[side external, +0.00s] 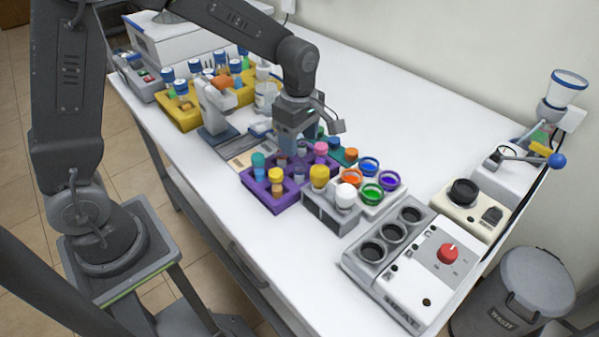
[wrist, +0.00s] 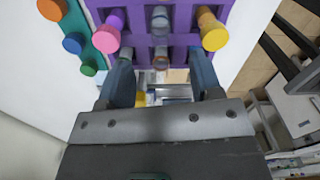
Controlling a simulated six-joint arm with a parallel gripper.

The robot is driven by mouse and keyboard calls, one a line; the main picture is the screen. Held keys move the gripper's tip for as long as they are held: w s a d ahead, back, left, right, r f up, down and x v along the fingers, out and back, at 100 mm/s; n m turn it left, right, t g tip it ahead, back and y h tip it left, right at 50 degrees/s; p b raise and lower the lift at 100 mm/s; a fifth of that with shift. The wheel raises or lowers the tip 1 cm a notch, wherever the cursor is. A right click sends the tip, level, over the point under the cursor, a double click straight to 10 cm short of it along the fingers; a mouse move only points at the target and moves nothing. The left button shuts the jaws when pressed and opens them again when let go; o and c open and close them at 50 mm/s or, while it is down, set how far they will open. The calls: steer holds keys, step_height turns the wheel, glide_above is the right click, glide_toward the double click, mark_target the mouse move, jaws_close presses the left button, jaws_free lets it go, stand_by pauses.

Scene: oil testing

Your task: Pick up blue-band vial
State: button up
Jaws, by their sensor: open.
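My gripper (side external: 297,150) is open and points down over the purple rack (side external: 268,199). In the wrist view its two fingers (wrist: 159,52) stand apart on either side of a small grey-capped vial (wrist: 160,56) in the rack's middle column, not closed on it. A second vial (wrist: 160,19) with a bluish-grey band stands upright in the same column, further from the gripper. I cannot tell for sure which is the blue-band vial. A pink-capped vial (wrist: 107,36) and a yellow-capped vial (wrist: 214,34) flank that column. My gripper partly hides the rack's middle in the side view.
A green rack with orange, blue and green caps (wrist: 73,43) stands close beside the purple rack. A holder with yellow and white caps (side external: 346,196), a tray of coloured rings (side external: 370,165) and a red-knob device (side external: 448,252) stand to the right.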

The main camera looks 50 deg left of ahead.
mark_target(299, 160)
steer(key=shift+d+f, duration=0.1)
steer(key=shift+f, duration=3.8)
steer(key=c, duration=1)
